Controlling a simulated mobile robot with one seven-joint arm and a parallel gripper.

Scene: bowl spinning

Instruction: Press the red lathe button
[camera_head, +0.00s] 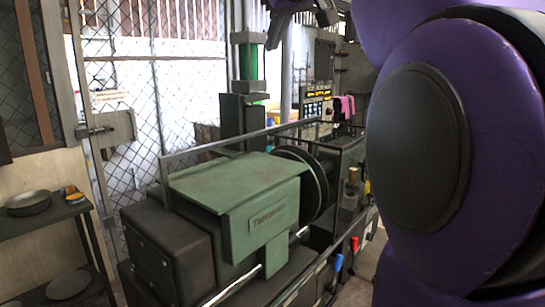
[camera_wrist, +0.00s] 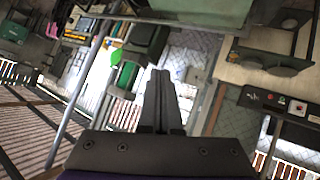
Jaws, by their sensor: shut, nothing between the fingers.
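The lathe (camera_head: 235,190) stands in the middle of the head view, with a green cover, dark body and large round disc. A red part (camera_head: 355,243) shows low on its front beside a blue part (camera_head: 338,262); I cannot tell if the red part is a button. In the wrist view a dark panel (camera_wrist: 275,102) at right bears a red button-like spot (camera_wrist: 299,107) on a pale square. My gripper (camera_wrist: 160,74) is shut and empty, its fingers together in mid-air. It is apart from the panel, which lies to its right.
A control screen panel (camera_head: 318,92) and pink cloth (camera_head: 344,106) are at the lathe's far end. A rail (camera_head: 240,140) runs along the lathe. A shelf (camera_head: 45,222) with a bowl (camera_head: 28,202) stands at left. A green cylinder (camera_wrist: 126,75) shows in the wrist view. My purple arm fills the head view's right.

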